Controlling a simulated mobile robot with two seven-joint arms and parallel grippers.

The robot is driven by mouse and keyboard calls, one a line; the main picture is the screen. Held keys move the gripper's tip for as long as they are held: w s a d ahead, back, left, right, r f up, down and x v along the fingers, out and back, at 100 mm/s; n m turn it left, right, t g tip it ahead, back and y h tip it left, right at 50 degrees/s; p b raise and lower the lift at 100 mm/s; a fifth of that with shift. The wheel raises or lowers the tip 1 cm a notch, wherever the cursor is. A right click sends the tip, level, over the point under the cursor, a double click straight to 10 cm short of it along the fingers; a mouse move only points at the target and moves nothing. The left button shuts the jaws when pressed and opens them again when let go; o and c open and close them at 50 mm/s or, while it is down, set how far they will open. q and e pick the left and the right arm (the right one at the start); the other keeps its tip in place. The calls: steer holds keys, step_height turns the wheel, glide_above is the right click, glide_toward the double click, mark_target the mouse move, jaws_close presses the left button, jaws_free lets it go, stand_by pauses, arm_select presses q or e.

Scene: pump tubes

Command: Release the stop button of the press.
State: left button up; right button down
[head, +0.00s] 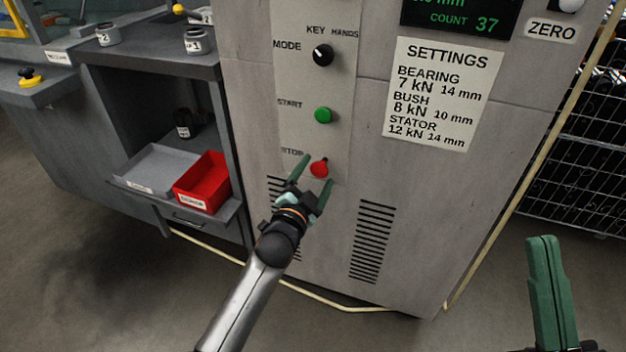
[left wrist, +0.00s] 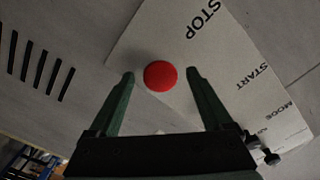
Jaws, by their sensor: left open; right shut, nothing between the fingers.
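The red stop button (head: 319,168) sits low on the press's light control strip (head: 340,90), below the green start button (head: 323,115). My left gripper (head: 317,172) is open in front of it, with one green finger on each side of the button in the picture. In the left wrist view the red button (left wrist: 160,76) shows between and just beyond the two fingertips (left wrist: 160,74), near the STOP label. I cannot tell whether the fingers touch it. My right gripper (head: 541,240) is at the lower right, shut and empty, away from the press.
The mode knob (head: 323,54) is at the top of the strip. A settings sheet (head: 440,95) is to the right. A red bin (head: 203,181) and a grey tray (head: 157,168) stand on a shelf at left. A wire cage (head: 585,150) is at far right.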

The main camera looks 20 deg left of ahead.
arm_select(q)
steer(key=s+p, duration=0.3)
steer(key=s, duration=0.9)
steer(key=shift+s+a, duration=0.2)
steer(key=shift+s, duration=0.05)
arm_select(e)
step_height(320, 180, up, 4)
steer(key=shift+s+d+f+n, duration=0.1)
steer(key=shift+f+n, duration=0.15)
steer(key=shift+n, duration=0.15)
